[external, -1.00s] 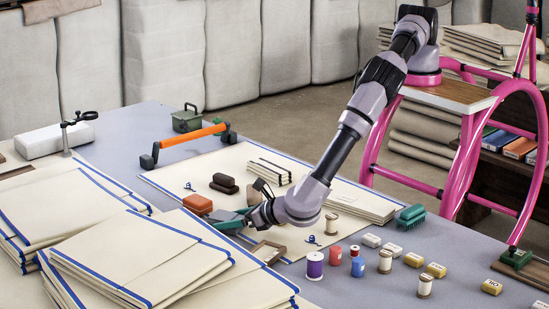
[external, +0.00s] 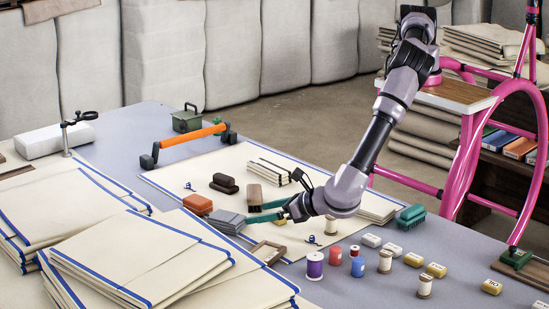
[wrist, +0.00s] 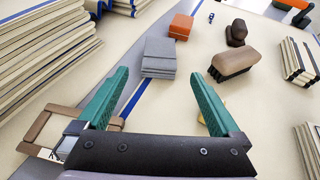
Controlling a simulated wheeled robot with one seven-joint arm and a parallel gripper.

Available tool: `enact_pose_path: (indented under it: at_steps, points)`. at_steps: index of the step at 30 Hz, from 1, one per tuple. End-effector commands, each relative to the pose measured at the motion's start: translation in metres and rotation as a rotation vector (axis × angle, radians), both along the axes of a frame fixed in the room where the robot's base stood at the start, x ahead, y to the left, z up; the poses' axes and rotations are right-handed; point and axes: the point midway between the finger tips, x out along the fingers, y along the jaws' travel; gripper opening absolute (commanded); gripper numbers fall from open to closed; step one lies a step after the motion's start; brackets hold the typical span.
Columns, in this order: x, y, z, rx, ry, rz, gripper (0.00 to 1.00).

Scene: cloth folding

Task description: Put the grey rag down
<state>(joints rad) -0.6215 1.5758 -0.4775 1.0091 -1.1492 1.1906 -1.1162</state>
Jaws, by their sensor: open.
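The grey rag (external: 227,221) lies folded in a flat stack on the cream cloth, beside the orange block. In the wrist view the rag (wrist: 160,58) lies beyond my fingertips and apart from them. My gripper (external: 252,213) is to the right of the rag in the external view, low over the cloth. Its two green fingers are spread wide with nothing held between them, as the wrist view of my gripper (wrist: 155,80) also shows.
An orange block (external: 198,204) sits just left of the rag. A brown brush (wrist: 233,62) stands close to my right finger in the wrist view. A brown wooden frame (external: 267,252) and stacked cream cloths (external: 150,258) lie nearby. Spools stand at the front right.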

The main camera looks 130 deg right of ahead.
Motion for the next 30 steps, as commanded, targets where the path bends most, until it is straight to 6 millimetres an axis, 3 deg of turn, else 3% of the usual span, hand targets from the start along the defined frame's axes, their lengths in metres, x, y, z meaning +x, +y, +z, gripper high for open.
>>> enact_pose_path:
  at_steps: [8, 11, 14, 20, 26, 30]
  points:
    - [-0.003, 0.006, 0.008, 0.008, -0.005, -0.01, 1.0]
    - [-0.001, 0.0, 0.029, 0.055, -0.038, -0.059, 1.0]
    - [-0.001, -0.011, 0.068, 0.152, -0.1, -0.161, 1.0]
    - [-0.02, -0.037, 0.167, 0.411, -0.267, -0.431, 1.0]
    - [-0.058, -0.056, 0.262, 0.664, -0.431, -0.693, 1.0]
    - [-0.094, -0.063, 0.324, 0.834, -0.539, -0.863, 1.0]
